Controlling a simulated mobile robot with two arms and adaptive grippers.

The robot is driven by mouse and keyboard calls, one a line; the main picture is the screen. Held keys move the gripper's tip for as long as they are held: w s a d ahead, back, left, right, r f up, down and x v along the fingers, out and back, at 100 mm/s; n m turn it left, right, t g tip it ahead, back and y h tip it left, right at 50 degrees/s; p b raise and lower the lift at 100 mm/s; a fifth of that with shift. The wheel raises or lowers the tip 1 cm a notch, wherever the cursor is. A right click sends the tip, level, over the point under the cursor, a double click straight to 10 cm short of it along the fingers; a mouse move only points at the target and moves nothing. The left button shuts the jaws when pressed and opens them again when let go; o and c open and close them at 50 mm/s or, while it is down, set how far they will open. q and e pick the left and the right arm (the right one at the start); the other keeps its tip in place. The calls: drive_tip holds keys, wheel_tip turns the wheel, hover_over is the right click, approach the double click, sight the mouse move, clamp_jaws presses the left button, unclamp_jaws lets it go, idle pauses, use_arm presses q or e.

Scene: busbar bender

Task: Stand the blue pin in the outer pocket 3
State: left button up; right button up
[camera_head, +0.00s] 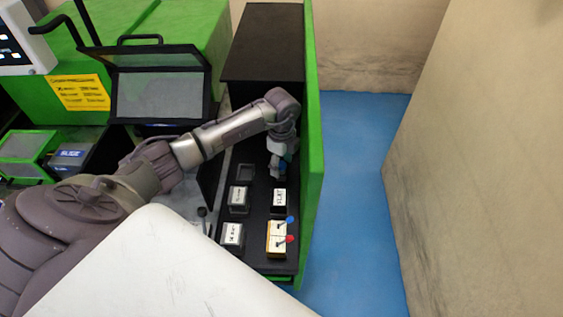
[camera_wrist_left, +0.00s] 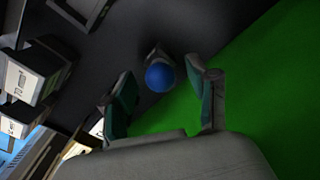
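A blue ball-headed pin (camera_wrist_left: 159,77) shows in the left wrist view. Its grey shank runs away behind the ball toward the dark shelf top (camera_wrist_left: 120,40). My left gripper (camera_wrist_left: 165,98) is open, with a finger on each side of the pin and a visible gap to the ball. In the head view the left gripper (camera_head: 279,168) points down over the far part of the black shelf (camera_head: 257,199), and a bit of blue shows at its fingertips. The pocket under the pin is hidden, so I cannot tell how the shank sits. My right gripper is not in view.
A tan block (camera_head: 276,249) with a blue-knobbed and a red-knobbed rod stands at the shelf's near end. Several labelled dark blocks (camera_head: 233,235) stand around it. A tall green panel (camera_head: 314,150) closes the right side. Blue floor (camera_head: 355,200) lies beyond.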

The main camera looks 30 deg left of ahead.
sight(281, 162)
use_arm(q)
wheel_tip(281, 162, up, 12)
idle(0.6)
idle(0.5)
